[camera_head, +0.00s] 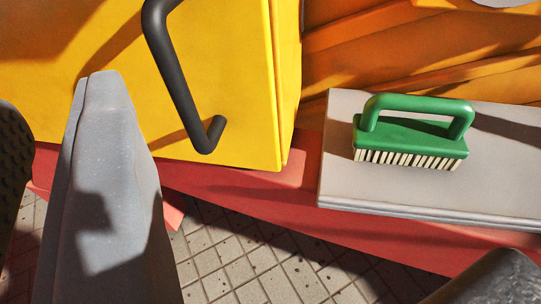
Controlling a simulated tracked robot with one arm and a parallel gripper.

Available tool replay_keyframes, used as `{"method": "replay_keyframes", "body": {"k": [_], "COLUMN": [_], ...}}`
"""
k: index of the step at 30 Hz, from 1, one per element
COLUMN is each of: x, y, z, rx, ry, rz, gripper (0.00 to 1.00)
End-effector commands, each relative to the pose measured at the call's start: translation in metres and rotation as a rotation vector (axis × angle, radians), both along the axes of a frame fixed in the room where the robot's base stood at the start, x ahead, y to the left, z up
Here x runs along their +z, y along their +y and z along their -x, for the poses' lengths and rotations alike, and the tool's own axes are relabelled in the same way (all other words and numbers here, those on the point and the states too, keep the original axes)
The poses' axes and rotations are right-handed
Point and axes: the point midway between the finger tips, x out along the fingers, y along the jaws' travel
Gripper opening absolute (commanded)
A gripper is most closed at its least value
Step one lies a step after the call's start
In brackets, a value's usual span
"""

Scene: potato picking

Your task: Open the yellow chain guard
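The yellow chain guard (225,95) is a flat-faced panel filling the upper left, with its right side edge and lower edge in view. A dark bar handle (172,75) stands out from its face, bending back at its lower end. The guard looks shut against what is behind it. Of my gripper I see one grey tapered finger (105,190), rising from the bottom left and overlapping the guard to the left of the handle. A visible gap separates finger and handle, so the finger is not around it. I cannot make out a second finger for certain.
A green-handled brush (412,140) stands bristles down on a grey slab (345,185) to the right. A red beam (250,190) runs below the guard, above a tiled floor (240,265). Orange ribbed surfaces lie behind. Dark shapes at the left edge and bottom right are unclear.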

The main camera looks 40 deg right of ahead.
Motion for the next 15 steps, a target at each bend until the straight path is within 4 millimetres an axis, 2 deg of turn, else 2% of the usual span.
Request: {"method": "replay_keyframes", "body": {"k": [1, 3, 6, 11, 15], "x": [-0.021, -0.040, -0.057, -0.070, -0.071], "y": [-0.003, -0.007, -0.012, -0.016, -0.020], "z": [0.008, 0.017, 0.027, 0.036, 0.031], "rx": [-0.010, -0.023, -0.034, -0.042, -0.044], "ry": [0.004, -0.002, -0.014, -0.024, -0.029], "rz": [0.026, 0.060, 0.100, 0.134, 0.138], "gripper": [0.19, 0.19, 0.19, 0.19, 0.19]}}
